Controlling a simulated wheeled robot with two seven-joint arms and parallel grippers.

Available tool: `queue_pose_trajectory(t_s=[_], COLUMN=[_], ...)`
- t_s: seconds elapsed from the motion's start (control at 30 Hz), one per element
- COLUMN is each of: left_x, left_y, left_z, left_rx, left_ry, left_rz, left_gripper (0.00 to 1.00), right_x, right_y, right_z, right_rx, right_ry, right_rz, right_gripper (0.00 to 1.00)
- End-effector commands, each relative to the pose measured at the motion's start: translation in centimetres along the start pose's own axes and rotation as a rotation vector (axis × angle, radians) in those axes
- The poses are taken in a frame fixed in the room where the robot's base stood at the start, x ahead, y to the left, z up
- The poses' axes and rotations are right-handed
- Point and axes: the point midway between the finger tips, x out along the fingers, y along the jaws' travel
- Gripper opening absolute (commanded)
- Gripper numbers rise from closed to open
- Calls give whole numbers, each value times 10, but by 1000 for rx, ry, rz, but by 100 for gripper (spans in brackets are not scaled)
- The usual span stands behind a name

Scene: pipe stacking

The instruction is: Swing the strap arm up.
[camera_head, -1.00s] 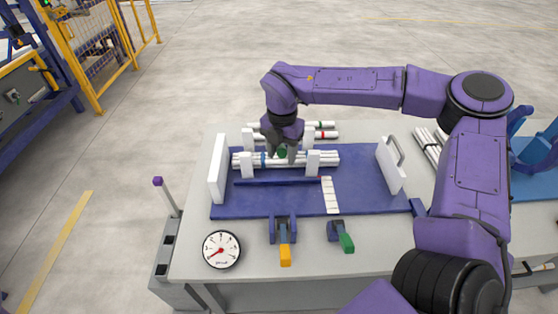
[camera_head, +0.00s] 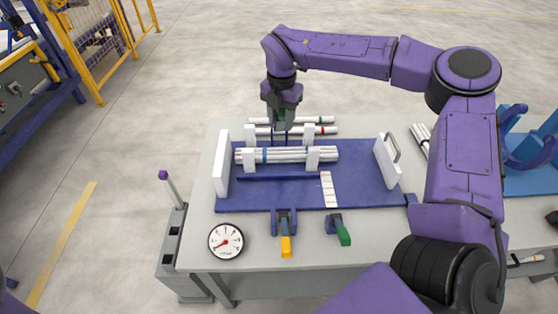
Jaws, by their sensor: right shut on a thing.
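My right gripper (camera_head: 281,118) hangs down above the back of the blue fixture board (camera_head: 370,195). It is shut on what looks like the green grip of the strap arm (camera_head: 287,135). Two thin dark blue bars of the strap arm run down from the gripper behind the pipe bundle; their lower ends are hidden. The bundle of white pipes (camera_head: 300,155) lies across the board between white posts (camera_head: 313,160), clear of the gripper. One pipe has a blue band. My left gripper is out of view.
White pipes with red and green bands (camera_head: 325,131) lie behind the bundle. A white end plate (camera_head: 221,165) and a handled plate (camera_head: 388,165) flank the board. An orange-handled clamp (camera_head: 286,246), a green-handled clamp (camera_head: 343,237) and a round dial (camera_head: 226,241) are in front.

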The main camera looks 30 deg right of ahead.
Motion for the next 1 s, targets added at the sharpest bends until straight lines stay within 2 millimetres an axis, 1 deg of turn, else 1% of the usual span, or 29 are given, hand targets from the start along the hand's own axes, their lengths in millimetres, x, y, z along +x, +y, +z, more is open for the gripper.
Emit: queue_pose_trajectory(t_s=[0.03,0.2,0.6,0.7,0.8,1.0], left_x=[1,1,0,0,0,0], left_y=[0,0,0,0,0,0], left_z=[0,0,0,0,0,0], left_rx=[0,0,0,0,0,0], left_ry=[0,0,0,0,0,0], left_rz=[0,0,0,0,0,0], left_gripper=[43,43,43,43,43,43], right_x=[4,2,-36,-43,-46,-46], right_y=[-2,0,23,27,28,27], right_z=[4,7,56,65,68,68], right_rx=[7,10,14,12,12,12], right_ry=[-6,-6,-9,-8,-6,-4], right_rz=[-4,-6,-10,-9,-9,-10], right_gripper=[25,25,22,21,20,20])
